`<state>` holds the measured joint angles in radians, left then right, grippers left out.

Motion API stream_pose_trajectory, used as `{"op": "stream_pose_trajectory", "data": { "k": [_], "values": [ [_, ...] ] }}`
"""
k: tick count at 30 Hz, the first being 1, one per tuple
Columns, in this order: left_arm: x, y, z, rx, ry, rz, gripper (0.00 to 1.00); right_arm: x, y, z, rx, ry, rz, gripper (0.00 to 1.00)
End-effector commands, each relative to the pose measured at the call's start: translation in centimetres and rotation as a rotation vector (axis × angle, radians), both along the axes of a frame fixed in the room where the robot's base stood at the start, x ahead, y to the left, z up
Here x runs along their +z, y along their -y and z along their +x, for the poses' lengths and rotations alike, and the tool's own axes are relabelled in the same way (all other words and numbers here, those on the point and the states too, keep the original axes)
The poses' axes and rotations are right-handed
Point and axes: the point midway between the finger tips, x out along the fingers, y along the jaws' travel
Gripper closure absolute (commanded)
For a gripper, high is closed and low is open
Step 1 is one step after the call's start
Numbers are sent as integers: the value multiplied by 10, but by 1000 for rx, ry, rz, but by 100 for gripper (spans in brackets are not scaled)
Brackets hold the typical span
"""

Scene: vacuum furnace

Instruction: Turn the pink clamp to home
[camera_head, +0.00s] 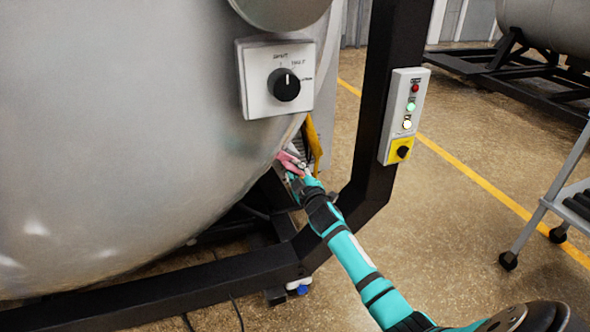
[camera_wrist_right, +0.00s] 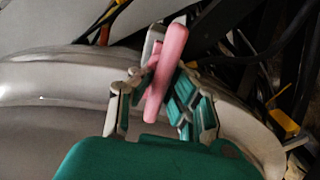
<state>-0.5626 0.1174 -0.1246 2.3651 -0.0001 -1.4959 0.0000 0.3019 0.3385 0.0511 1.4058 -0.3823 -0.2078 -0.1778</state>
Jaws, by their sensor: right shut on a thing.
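The pink clamp (camera_head: 289,160) sits at the lower right edge of the big grey furnace vessel (camera_head: 130,130). It also shows in the right wrist view (camera_wrist_right: 167,68) as a slanted pink bar. My right gripper (camera_head: 297,172) reaches it from below right. In the wrist view, the right gripper's fingers (camera_wrist_right: 155,100) stand on both sides of the clamp and are shut on it. In the head view, the gripper hides part of the clamp. My left gripper is in neither view.
A switch box (camera_head: 285,85) with a black knob sits on the vessel above the clamp. A yellow bar (camera_head: 314,145) is beside the clamp. A black frame post (camera_head: 378,110) with a button panel (camera_head: 404,115) stands right. A wheeled cart (camera_head: 560,205) is at far right.

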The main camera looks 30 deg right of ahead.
Motion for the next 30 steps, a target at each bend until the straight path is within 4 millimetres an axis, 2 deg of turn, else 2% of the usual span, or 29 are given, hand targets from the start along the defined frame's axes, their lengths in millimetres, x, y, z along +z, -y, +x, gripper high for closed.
{"op": "stream_pose_trajectory", "data": {
  "k": [7,8,13,23,26,30],
  "values": [
    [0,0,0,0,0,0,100,-2,0,0,-1,-3,8,100],
    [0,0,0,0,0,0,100,-2,0,0,-1,-3,8,85],
    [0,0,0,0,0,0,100,-1,0,0,-1,-2,6,63],
    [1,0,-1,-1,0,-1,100,-1,-1,-4,-1,-2,2,63],
    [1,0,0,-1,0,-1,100,-2,-4,-16,0,-2,3,63],
    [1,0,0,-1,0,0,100,-3,-11,-44,1,-4,3,63]
  ]
}}
